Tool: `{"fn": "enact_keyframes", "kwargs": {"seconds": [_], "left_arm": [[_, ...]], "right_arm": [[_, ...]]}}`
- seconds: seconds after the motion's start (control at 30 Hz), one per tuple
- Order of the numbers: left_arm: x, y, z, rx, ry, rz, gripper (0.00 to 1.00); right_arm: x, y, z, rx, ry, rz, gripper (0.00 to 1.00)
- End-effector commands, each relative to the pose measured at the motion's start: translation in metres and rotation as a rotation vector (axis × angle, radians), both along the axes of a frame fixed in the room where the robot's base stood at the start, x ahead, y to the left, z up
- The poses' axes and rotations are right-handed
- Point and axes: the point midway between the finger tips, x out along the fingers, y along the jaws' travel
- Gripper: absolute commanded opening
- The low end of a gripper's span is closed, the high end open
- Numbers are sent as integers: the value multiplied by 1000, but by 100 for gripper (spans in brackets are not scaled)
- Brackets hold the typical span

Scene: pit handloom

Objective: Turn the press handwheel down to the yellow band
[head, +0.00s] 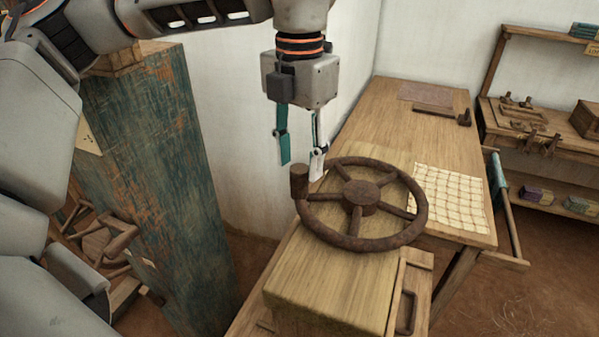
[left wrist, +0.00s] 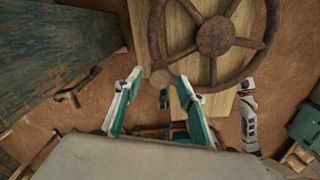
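The press handwheel (head: 361,205) is a rusty brown spoked wheel lying flat above a pale wooden press block (head: 330,285). Its upright knob (head: 299,182) stands at the wheel's left rim. My left gripper (head: 302,164) points down just above the knob, with its two teal-and-white fingers apart and nothing held. In the left wrist view, the knob (left wrist: 160,78) shows between the spread fingertips of the left gripper (left wrist: 158,79), and the handwheel (left wrist: 214,38) is ahead. I cannot tell whether the fingers touch the knob. No yellow band is visible.
A tall, worn blue-green wooden post (head: 155,170) stands left of the press. A wooden table (head: 395,125) with a checked cloth (head: 447,197) is behind and right. A shelf unit (head: 490,110) with small tools is at far right. Bare floor (head: 510,300) lies at lower right.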

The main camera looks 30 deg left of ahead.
Motion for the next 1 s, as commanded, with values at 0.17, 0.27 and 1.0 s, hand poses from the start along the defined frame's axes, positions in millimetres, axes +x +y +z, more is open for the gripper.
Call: {"fn": "enact_keyframes", "kwargs": {"seconds": [0.17,0.27,1.0], "left_arm": [[1,-1,39,0,-5,1,40],[0,0,55,-1,-4,0,40],[0,0,76,0,-2,-1,40]], "right_arm": [[0,0,0,1,-1,0,0],[0,0,0,1,-1,0,0],[0,1,0,2,0,0,0]]}}
